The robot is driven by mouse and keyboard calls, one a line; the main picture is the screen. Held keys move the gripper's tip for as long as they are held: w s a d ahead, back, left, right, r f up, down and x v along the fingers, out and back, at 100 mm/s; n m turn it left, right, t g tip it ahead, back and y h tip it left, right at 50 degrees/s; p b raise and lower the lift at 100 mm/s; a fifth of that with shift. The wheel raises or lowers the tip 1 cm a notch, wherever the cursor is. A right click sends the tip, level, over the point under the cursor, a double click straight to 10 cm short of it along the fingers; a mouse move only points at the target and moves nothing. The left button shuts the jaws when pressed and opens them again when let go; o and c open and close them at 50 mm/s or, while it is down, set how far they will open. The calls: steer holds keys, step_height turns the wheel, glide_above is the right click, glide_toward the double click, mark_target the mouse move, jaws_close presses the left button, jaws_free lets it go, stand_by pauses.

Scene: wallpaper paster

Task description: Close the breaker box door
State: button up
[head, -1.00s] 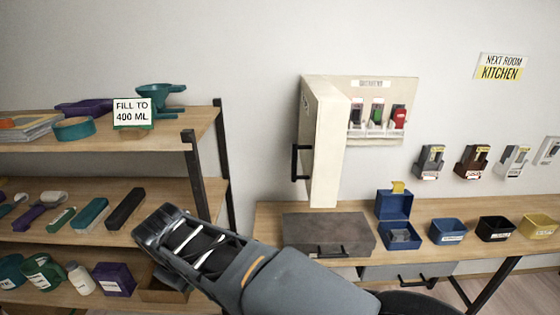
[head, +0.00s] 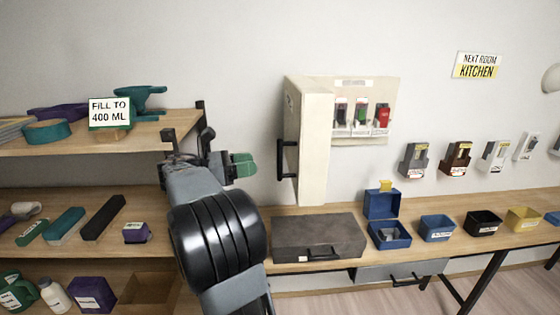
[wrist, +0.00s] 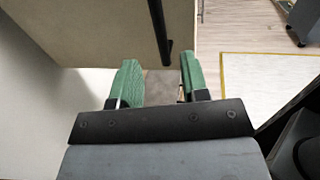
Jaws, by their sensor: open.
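The cream breaker box (head: 366,92) is on the wall above the workbench. Its door (head: 316,145) stands open, swung out from the box's left side, with a black bar handle (head: 288,160) on the door's left-facing side. Colored switches (head: 361,115) show inside the box. My gripper (head: 246,165) is left of the door and apart from it, with green fingertips pointing toward it. In the wrist view my gripper (wrist: 158,82) is open and empty, with the door (wrist: 100,30) and its handle (wrist: 160,30) ahead of the fingers.
A grey case (head: 318,238), an open blue box (head: 388,228) and several small bins (head: 437,228) stand on the workbench below. Shelves (head: 95,145) with tools and containers stand at the left. Several small units (head: 457,158) hang on the wall to the right.

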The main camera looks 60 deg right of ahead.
glide_above(280, 180)
steer(key=shift+w+d, duration=0.2)
steer(key=shift+d, duration=0.2)
jaws_close()
stand_by(0.4)
